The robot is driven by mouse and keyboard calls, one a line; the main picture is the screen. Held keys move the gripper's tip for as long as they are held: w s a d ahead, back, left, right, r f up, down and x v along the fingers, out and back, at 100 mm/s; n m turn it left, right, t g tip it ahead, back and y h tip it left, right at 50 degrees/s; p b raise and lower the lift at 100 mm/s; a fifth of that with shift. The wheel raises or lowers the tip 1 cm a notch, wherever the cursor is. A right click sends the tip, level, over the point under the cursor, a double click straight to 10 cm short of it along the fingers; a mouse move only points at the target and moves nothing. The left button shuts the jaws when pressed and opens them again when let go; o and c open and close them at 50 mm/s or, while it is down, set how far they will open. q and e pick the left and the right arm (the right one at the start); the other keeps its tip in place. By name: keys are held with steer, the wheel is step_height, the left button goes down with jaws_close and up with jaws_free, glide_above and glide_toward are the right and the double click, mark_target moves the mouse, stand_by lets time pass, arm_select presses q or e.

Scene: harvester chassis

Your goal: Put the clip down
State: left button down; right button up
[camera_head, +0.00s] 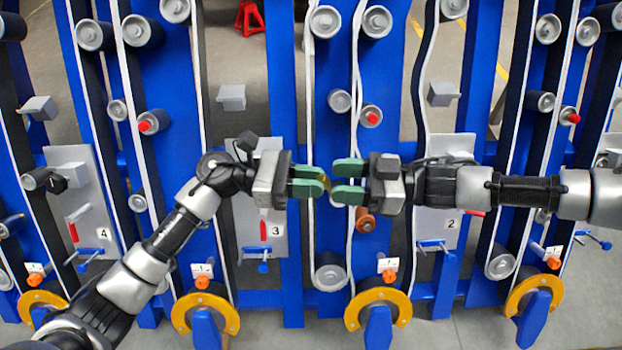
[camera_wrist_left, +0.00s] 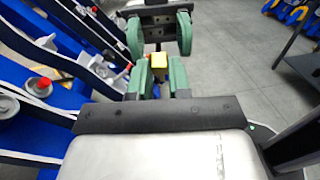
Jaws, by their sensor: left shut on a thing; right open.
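The yellow clip (camera_wrist_left: 158,62) shows in the left wrist view between the green fingertips of my left gripper (camera_wrist_left: 161,78). In the head view a small part of the clip (camera_head: 325,181) shows at the fingertips of my left gripper (camera_head: 316,181), which is shut on it. My right gripper (camera_head: 342,181) faces the left one from the right, with its green fingers apart. It also shows just beyond the clip in the left wrist view (camera_wrist_left: 159,36). The clip sits at the gap between the two grippers. Much of it is hidden by the fingers.
Blue frame posts with white belts and grey rollers stand behind the grippers. Grey plates marked 3 (camera_head: 276,240), 2 (camera_head: 432,232) and 4 (camera_head: 98,217) are mounted there. Orange rings (camera_head: 186,313) on blue mounts line the front. Open floor (camera_wrist_left: 255,60) shows in the left wrist view.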

steer(key=d, duration=1.1)
steer(key=w+a+f+m+t+h, duration=0.2)
steer(key=w+f+t, duration=0.2)
steer(key=w+f, duration=0.3)
steer(key=w+a+f+m+t+h, duration=0.2)
steer(key=w+f+t, duration=0.3)
steer(key=f, duration=0.4)
steer(key=s+d+f+m+t+h, duration=0.1)
steer(key=s+d+f+m+h, duration=0.2)
steer(key=f, duration=0.6)
steer(key=s+d+f+m+h, duration=0.1)
steer(key=d+f+m+h, duration=0.2)
steer(key=f, duration=0.5)
steer(key=s+d+f+m+g+h, duration=0.2)
steer(key=s+f+h, duration=0.1)
steer(key=s+f, duration=0.65)
steer(key=s+d+f+m+g+h, duration=0.1)
steer(key=s+d+f+g+h, duration=0.15)
steer(key=s+f, duration=0.7)
steer(key=s+f+m+g+h, duration=0.1)
steer(key=s+f+g, duration=0.1)
steer(key=s, duration=1.1)
steer(key=s+f+g+h, duration=0.1)
steer(key=s+f+g, duration=0.2)
steer(key=s, duration=1)
steer(key=shift+f+m+g, duration=0.35)
steer(key=shift+f+m, duration=0.05)
steer(key=shift+f, duration=0.25)
